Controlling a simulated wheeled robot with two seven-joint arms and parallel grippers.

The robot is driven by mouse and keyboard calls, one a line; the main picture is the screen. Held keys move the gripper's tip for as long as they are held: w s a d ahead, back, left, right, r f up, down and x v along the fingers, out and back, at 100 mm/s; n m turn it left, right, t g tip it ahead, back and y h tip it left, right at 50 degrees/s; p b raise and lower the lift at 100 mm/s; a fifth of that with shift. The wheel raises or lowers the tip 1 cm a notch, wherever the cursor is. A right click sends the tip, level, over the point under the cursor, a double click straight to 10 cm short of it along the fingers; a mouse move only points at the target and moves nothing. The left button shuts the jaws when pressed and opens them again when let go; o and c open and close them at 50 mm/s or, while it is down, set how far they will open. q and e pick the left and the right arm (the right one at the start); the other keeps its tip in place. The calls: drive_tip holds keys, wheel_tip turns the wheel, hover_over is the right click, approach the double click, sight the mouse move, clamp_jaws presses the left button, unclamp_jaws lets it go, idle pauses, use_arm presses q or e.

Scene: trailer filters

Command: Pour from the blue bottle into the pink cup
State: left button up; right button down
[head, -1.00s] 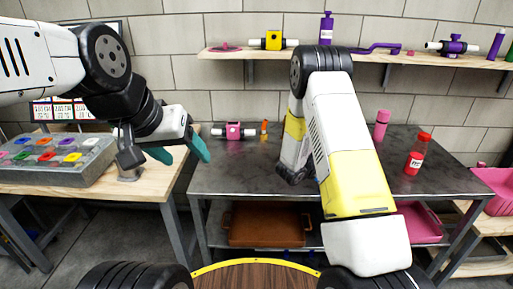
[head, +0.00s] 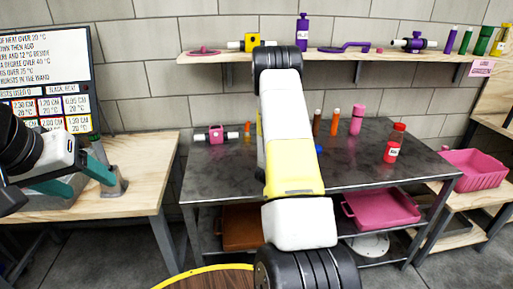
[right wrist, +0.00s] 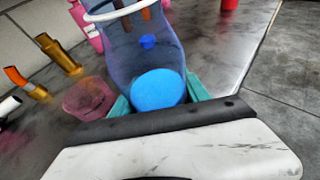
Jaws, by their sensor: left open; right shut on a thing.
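The blue bottle (right wrist: 145,55) is see-through with a pale rim and a bright blue bottom. In the right wrist view my right gripper (right wrist: 160,97) is shut on it, with a teal finger on each side. The pink cup (right wrist: 88,97) is see-through and stands on the dark table just left of the bottle, apart from it. In the head view my right arm hides the right gripper and the cup; a small blue patch (head: 319,149) shows beside the arm. My left gripper (head: 92,181) is open and empty at the left, over the wooden table.
A shelf (head: 340,56) runs above. A pink crate (head: 474,170) stands at the right. The table's right front is clear.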

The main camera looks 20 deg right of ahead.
drive_tip(key=shift+r+n, duration=0.15)
drive_tip(key=shift+n, duration=0.15)
drive_tip(key=shift+s+d+r+n+g, duration=0.1)
drive_tip(key=shift+s+n+g, duration=0.25)
drive_tip(key=shift+n+g, duration=0.6)
drive_tip(key=shift+s+n+g+h, duration=0.1)
drive_tip(key=shift+n+g+h, duration=0.3)
drive_tip(key=shift+n+g, duration=0.75)
drive_tip(key=shift+s+d+f+n+g+h, duration=0.15)
drive_tip(key=shift+s+f+n+g, duration=0.15)
drive_tip(key=shift+s+n, duration=0.1)
drive_tip(key=shift+s+d+f+n+g+h, duration=0.1)
drive_tip(key=shift+s+f+n+g+h, duration=0.05)
drive_tip(key=shift+s+n+g, duration=0.2)
drive_tip(key=shift+s+f+n, duration=0.1)
drive_tip(key=shift+s+n, duration=0.05)
drive_tip(key=shift+n, duration=0.1)
drive_tip(key=shift+s+d+r+n+g+h+p, duration=0.15)
drive_tip(key=shift+s+r+n+g+p, duration=0.1)
drive_tip(key=shift+r+g, duration=0.15)
drive_tip(key=shift+s+d+r+n+g+h+p, duration=0.15)
drive_tip(key=shift+r+n+g, duration=0.1)
drive_tip(key=shift+r, duration=0.15)
idle(0.6)
drive_tip(key=shift+s+r+n+g+h, duration=0.15)
drive_tip(key=shift+s+n+g+h, duration=0.15)
drive_tip(key=shift+n, duration=0.3)
idle(1.3)
